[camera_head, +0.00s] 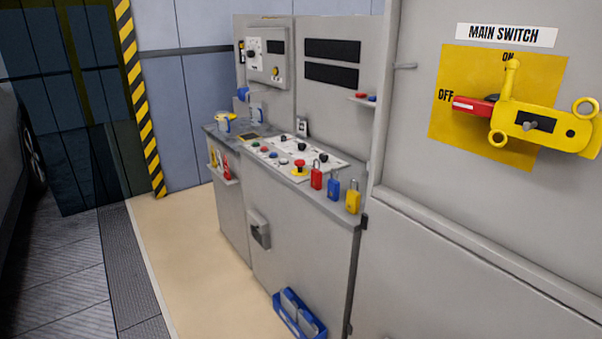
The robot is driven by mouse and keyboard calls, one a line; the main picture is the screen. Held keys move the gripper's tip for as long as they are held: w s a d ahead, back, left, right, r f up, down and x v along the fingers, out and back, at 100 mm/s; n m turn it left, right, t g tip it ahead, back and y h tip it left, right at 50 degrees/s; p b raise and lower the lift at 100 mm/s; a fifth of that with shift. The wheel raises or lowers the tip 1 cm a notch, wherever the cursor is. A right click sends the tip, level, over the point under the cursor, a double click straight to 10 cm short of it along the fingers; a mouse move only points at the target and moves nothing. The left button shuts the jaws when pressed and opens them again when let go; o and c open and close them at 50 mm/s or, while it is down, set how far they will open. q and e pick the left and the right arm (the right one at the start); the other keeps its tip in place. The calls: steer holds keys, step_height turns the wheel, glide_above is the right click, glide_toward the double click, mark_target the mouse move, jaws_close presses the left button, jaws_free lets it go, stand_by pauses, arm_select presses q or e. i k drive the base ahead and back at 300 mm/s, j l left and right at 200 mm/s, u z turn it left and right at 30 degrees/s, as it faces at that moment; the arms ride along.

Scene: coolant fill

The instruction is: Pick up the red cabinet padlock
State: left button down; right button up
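A red padlock (316,176) stands with its shackle up near the front edge of the grey cabinet ledge, the leftmost of three padlocks. A blue padlock (334,190) is just to its right, and a yellow padlock (353,198) is at the right end of the row. I cannot tell from here whether they hang or stand free. Neither of my grippers shows in the head view.
A control panel (275,149) with buttons lies behind the padlocks. The main switch (535,122) with its yellow hasp is on the right door. A blue bin (298,317) stands on the floor by the cabinet. The beige floor (200,255) before the cabinet is clear.

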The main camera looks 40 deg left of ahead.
mark_target(316, 175)
steer(key=u, duration=1.05)
steer(key=z, duration=0.4)
steer(key=i+j+z, duration=0.2)
steer(key=j+z, duration=0.2)
steer(key=i+j+z, duration=0.1)
steer(key=j+z, duration=0.3)
steer(key=i+j+z, duration=0.25)
steer(key=j, duration=0.6)
steer(key=j+z, duration=0.25)
steer(key=j, duration=0.6)
steer(key=j+z, duration=0.1)
steer(key=j, duration=1.75)
